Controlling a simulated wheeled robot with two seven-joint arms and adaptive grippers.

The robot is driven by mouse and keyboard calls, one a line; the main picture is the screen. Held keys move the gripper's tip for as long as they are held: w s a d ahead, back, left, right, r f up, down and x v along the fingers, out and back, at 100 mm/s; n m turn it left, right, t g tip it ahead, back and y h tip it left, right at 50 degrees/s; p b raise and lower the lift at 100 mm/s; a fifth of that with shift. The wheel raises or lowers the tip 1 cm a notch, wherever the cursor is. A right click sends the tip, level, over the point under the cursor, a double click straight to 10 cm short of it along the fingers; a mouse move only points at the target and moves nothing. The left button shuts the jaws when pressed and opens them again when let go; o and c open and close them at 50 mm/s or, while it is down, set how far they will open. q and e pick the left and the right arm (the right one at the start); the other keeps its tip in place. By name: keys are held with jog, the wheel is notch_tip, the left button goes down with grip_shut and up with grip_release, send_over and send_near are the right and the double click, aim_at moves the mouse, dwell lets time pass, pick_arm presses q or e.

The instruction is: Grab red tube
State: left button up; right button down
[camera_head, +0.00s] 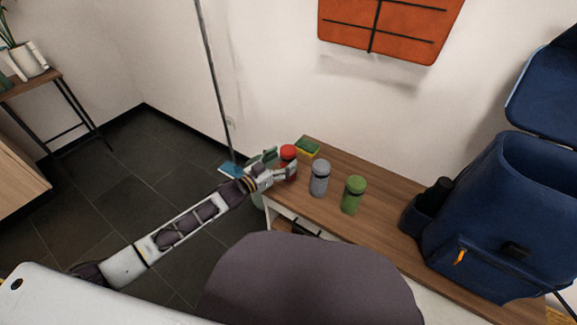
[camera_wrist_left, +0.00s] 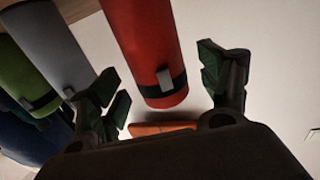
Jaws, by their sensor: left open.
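The red tube (camera_head: 289,153) stands at the left end of the wooden bench, partly hidden by my gripper in the head view. In the left wrist view the red tube (camera_wrist_left: 147,45) lies between the two finger pads, with a dark band and a small clip near its end. My left gripper (camera_head: 276,166) is open, with its fingers on either side of the tube; in the wrist view the gripper (camera_wrist_left: 165,88) shows a gap beside each finger. I cannot see my right gripper.
A grey tube (camera_head: 319,178) and a green tube (camera_head: 353,194) stand on the bench (camera_head: 385,212) to the right of the red one. A blue backpack (camera_head: 490,225) stands at the right.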

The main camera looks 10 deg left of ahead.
pick_arm(q)
jog(key=shift+b+x, duration=0.6)
jog(key=shift+x, duration=0.85)
jog(key=c, duration=1.3)
